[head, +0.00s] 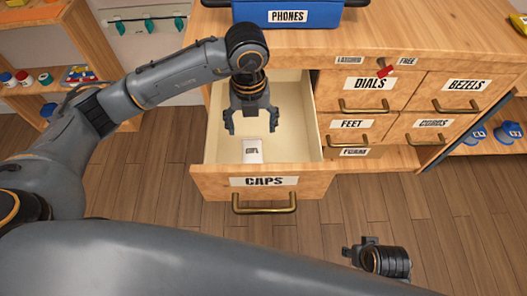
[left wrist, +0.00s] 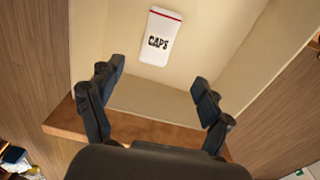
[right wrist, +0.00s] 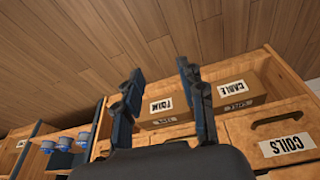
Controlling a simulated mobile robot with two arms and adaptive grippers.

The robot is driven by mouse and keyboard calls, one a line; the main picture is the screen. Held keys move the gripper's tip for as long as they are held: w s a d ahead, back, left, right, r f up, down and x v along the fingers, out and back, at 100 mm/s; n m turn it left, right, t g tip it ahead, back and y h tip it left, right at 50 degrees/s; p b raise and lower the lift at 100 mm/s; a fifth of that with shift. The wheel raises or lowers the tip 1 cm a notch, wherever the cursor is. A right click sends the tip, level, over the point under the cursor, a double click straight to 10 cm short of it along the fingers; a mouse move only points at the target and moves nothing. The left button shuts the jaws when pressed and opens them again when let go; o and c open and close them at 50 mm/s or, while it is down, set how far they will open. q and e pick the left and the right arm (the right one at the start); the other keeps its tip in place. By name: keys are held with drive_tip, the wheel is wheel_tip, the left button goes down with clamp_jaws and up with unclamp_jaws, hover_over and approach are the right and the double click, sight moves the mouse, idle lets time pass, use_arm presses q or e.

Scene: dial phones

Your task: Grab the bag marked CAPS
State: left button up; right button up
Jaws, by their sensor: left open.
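The bag marked CAPS (head: 253,152) is a small white packet lying in the open CAPS drawer (head: 213,182), near its front. In the left wrist view the bag (left wrist: 160,36) shows a red stripe at one end and lies flat on the drawer floor, beyond the fingertips. My left gripper (head: 251,130) is open and empty, over the drawer and just behind the bag, apart from it. My right gripper (right wrist: 158,78) is open and empty, away from the drawer; in the head view only part of it shows at the lower right.
A blue PHONES box (head: 285,15) stands on the wooden cabinet top. Closed drawers marked DIALS (head: 372,84), BEZELS (head: 465,86) and FEET (head: 350,124) lie right of the open drawer. A red object (head: 385,71) is above DIALS. The drawer walls surround my left gripper.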

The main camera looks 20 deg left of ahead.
use_arm(q)
drive_tip(key=b, duration=0.1)
hover_over(252, 151)
wheel_tip(252, 151, down, 6)
drive_tip(key=shift+s+f, duration=0.15)
drive_tip(key=shift+f, duration=0.1)
drive_tip(key=shift+w+f+b, duration=0.2)
drive_tip(key=shift+f+b, duration=0.45)
drive_tip(key=shift+f, duration=2.35)
use_arm(e)
drive_tip(key=w+v, duration=0.1)
drive_tip(key=v, duration=0.7)
drive_tip(key=shift+r, duration=0.5)
use_arm(q)
drive_tip(key=shift+c, duration=0.2)
drive_tip(key=c, duration=1.2)
